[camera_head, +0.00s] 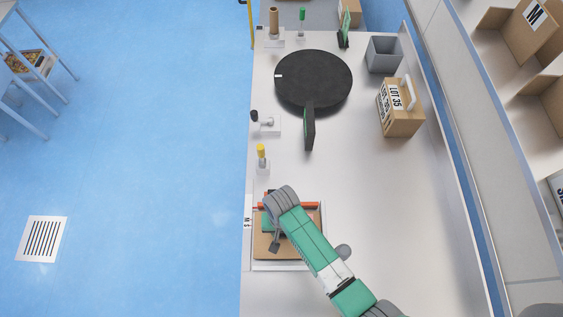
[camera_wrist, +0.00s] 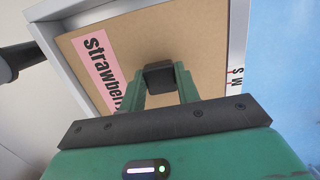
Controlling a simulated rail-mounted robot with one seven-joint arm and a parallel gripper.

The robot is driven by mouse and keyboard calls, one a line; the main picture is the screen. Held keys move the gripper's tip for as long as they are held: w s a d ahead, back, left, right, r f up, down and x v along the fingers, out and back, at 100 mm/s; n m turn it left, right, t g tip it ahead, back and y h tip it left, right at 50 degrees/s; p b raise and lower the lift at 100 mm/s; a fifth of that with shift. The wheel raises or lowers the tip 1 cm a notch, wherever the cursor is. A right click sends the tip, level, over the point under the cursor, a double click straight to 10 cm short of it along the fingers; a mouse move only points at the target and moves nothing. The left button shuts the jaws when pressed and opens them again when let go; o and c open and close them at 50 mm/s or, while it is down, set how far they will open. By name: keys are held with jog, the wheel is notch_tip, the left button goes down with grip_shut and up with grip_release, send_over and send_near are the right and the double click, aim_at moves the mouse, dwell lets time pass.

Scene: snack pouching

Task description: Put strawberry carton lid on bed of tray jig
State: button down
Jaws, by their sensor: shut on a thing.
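The strawberry carton lid (camera_wrist: 185,45) is a flat brown board with a pink label reading "Strawberry", partly cut off by my gripper. A black knob (camera_wrist: 158,75) stands near its middle, and my gripper (camera_wrist: 160,88) is shut on it, with a green finger on each side. The tray jig (camera_head: 320,262) is at the near left of the table, with a pale frame and M and S marks on its left. The brown board (camera_head: 268,248) lies within the frame outline. The grey frame (camera_wrist: 45,35) also borders the board in the wrist view. I cannot tell whether the board touches the bed.
My arm covers the jig's right part. A red-orange bar (camera_head: 310,206) crosses the jig's far side. A yellow-topped stand (camera_head: 261,157), a black turntable (camera_head: 325,80), a carton box (camera_head: 401,115) and a grey bin (camera_head: 384,55) stand beyond.

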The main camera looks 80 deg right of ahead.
jog(key=c, duration=1)
grip_release()
jog(key=r, duration=0.4)
jog(key=d+r, duration=0.1)
jog(key=r, duration=0.7)
jog(key=shift+w+d+p, duration=0.15)
jog(key=shift+d+p, duration=0.05)
jog(key=shift+p, duration=0.15)
